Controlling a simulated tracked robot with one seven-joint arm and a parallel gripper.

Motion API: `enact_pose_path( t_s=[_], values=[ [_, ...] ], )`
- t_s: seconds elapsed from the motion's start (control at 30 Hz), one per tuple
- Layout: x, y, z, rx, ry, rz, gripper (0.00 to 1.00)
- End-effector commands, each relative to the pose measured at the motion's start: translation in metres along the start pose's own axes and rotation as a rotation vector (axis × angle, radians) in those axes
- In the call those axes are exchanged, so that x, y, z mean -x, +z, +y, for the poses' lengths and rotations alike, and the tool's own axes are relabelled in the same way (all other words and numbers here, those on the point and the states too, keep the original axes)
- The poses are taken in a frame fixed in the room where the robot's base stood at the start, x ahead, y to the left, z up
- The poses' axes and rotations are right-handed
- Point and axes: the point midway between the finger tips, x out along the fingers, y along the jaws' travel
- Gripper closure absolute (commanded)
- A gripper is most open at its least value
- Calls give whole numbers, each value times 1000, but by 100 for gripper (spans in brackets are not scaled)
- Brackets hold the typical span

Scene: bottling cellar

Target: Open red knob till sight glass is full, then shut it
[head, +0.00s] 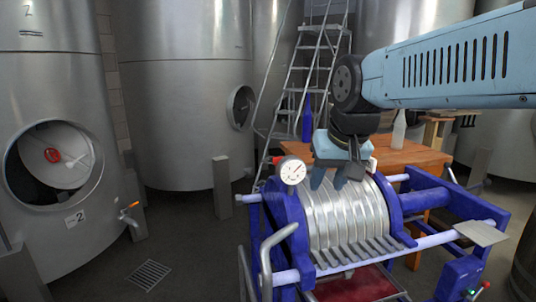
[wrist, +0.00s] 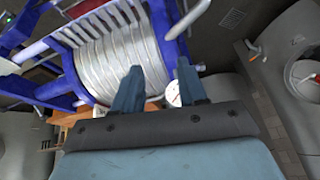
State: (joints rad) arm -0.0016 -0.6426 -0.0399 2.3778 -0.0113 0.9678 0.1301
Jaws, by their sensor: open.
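A red knob (head: 53,155) sits on the pale round door inside the manhole of the left steel tank; its red also shows at the right edge of the wrist view (wrist: 315,78). A smaller red knob (head: 486,284) is on the blue box at the front right. I cannot tell which one the task means. I cannot make out a sight glass. My gripper (head: 329,180) is open and empty, above the ribbed steel drum (head: 345,215) of the blue press. In the wrist view, its two fingers (wrist: 160,74) are apart with nothing between them.
A round gauge (head: 292,170) stands at the press's left end, close to my gripper. An orange-handled tap (head: 130,208) juts from the left tank. A wooden table (head: 410,154) with a blue bottle (head: 307,120) and a pale bottle (head: 399,130) stands behind. Floor around the drain (head: 149,274) is free.

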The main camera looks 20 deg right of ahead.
Motion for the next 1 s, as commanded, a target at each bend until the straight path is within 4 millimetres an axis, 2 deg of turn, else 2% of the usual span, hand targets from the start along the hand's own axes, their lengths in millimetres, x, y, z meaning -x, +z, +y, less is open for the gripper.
enact_pose_path(
  t_s=[0.03, 0.23, 0.47, 0.8, 1.0],
  values=[
    [3, -18, -3, -52, 5, -20, 58],
    [11, -85, -14, -291, 34, -94, 58],
    [6, -159, -26, -564, 87, -172, 58],
    [-25, -260, -43, -960, 204, -266, 58],
    [-51, -306, -49, -1166, 284, -302, 58]
  ],
)
